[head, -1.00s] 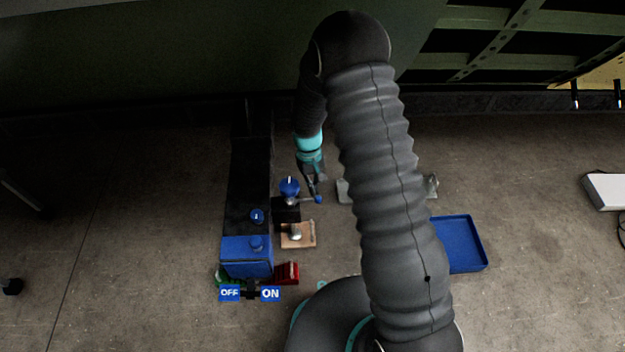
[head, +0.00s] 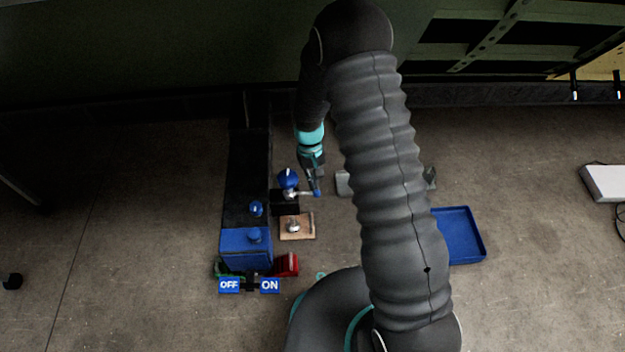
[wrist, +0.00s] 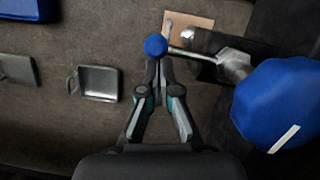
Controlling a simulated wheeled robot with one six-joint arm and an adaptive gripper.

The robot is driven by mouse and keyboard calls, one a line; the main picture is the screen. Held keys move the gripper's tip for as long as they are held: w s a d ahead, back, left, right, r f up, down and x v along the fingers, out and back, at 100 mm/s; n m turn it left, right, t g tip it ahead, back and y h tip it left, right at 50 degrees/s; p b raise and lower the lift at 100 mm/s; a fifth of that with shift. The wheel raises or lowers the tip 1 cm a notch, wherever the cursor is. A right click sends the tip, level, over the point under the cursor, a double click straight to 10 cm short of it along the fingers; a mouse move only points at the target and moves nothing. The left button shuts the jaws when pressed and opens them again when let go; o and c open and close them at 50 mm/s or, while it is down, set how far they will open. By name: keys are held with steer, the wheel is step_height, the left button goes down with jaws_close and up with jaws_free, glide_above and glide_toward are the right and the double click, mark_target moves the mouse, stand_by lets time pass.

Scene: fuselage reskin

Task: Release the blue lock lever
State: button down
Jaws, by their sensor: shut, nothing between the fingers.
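The lock lever is a light metal rod ending in a blue ball. The ball shows in the head view (head: 317,193) and in the wrist view (wrist: 155,46). The rod (wrist: 190,54) runs right from the ball to a metal hub beside a large faceted blue knob (wrist: 275,105) with a white mark. That knob also shows in the head view (head: 288,177). My gripper (wrist: 158,64) is shut and empty, its fingertips right at the near side of the ball. I cannot tell whether they touch it. In the head view my gripper (head: 314,182) is just above the ball.
A wooden plate with a metal piece (head: 297,226) lies in front of the lever. A blue box (head: 246,250) with OFF and ON signs stands at front left. Grey metal brackets (wrist: 98,82) and a blue tray (head: 458,235) lie right of the lever in the head view.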

steer(key=s+m, duration=0.2)
steer(key=shift+d+m+y, duration=0.2)
steer(key=shift+m+y, duration=0.1)
steer(key=shift+m, duration=0.1)
steer(key=s+a+m+y+b, duration=0.1)
steer(key=s+a+m+y, duration=0.1)
steer(key=s+m, duration=0.4)
steer(key=m, duration=0.3)
steer(key=shift+a+t, duration=0.3)
steer(key=shift+t, duration=0.1)
steer(key=shift+s+a, duration=0.1)
stand_by(0.3)
